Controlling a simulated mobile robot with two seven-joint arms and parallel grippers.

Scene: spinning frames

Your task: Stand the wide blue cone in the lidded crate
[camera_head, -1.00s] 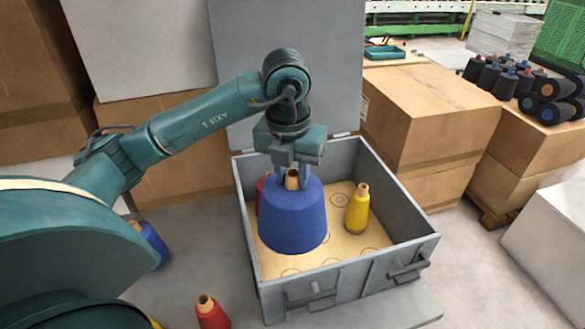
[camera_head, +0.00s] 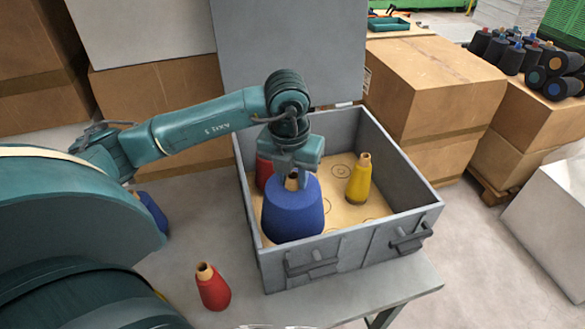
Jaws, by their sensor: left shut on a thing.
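The wide blue cone (camera_head: 293,212) is upright inside the grey crate (camera_head: 355,244), in its front left part. My left gripper (camera_head: 291,181) points down from above and is shut on the cone's tan top. The crate's lid (camera_head: 290,55) stands open at the back. Inside the crate, a yellow cone (camera_head: 359,181) stands at the right and a red cone (camera_head: 263,172) stands at the left, partly hidden by the arm and blue cone. My right gripper does not show.
A red cone (camera_head: 212,288) stands on the grey table (camera_head: 398,287) left of the crate. Another blue cone (camera_head: 153,211) is partly hidden behind my left arm. Cardboard boxes (camera_head: 432,90) stand behind and right. The crate floor has marked circles, with free room around the yellow cone.

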